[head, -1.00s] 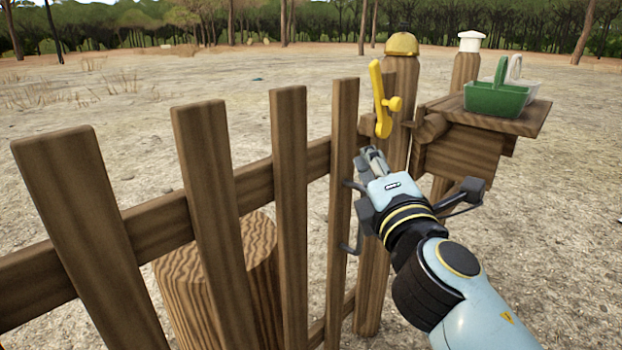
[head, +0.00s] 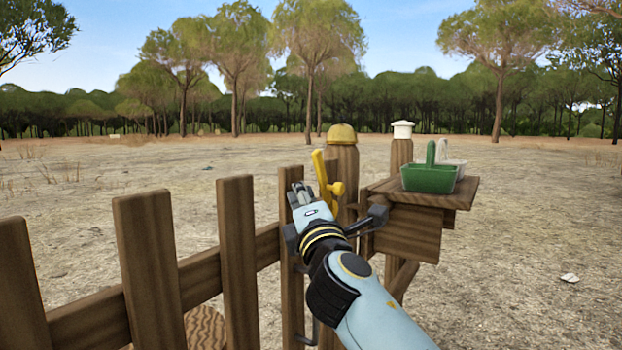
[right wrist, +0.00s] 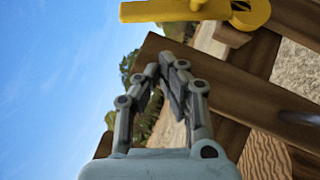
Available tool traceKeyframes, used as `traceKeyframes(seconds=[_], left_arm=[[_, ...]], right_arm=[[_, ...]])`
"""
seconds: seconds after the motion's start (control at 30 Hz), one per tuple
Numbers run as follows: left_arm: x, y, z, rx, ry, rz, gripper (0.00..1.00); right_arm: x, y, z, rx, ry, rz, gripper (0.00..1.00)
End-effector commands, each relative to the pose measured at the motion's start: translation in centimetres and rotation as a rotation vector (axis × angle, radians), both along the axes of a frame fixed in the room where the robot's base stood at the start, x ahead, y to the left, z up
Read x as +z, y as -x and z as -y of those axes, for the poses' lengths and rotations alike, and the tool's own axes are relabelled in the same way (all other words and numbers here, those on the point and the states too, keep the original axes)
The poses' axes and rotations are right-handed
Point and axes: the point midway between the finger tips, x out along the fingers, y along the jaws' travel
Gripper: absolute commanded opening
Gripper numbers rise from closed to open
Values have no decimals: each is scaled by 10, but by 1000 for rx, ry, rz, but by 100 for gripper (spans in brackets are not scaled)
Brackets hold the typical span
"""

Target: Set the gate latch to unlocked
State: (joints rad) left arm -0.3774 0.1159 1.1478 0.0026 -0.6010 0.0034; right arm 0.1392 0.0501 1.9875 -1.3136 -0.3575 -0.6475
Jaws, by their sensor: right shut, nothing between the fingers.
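The yellow gate latch (head: 321,172) is mounted at the top of the gate by the post. Its lever stands nearly upright, its top leaning slightly left, with a knob on its right side. The latch also shows at the top edge of the right wrist view (right wrist: 180,11). My right gripper (head: 297,189) is shut and empty, just left of the latch in the head view. In the right wrist view its closed fingertips (right wrist: 166,58) are apart from the lever. The gripper hides part of a picket. My left gripper is not in view.
The wooden gate's pickets (head: 147,260) and rail run along the left. A yellow-capped post (head: 342,134) stands behind the latch. To its right, a wooden shelf (head: 462,194) bears a green basket (head: 428,180) and a white one. Sandy ground is open at right.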

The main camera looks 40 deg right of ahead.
Motion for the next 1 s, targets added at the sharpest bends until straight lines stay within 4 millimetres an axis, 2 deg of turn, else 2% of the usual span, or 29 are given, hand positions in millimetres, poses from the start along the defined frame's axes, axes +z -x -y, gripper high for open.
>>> traceKeyframes(seconds=[0.1, 0.23, 0.73, 1.0], left_arm=[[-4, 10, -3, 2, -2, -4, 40], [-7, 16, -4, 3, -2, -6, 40], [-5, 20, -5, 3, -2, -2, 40], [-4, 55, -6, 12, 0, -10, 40]], right_arm=[[9, -5, 15, 0, 6, 1, 0], [12, -8, 24, 0, 3, 0, 0], [16, -10, 28, 1, -7, -4, 0], [27, -14, 38, 0, -70, -28, 0]])
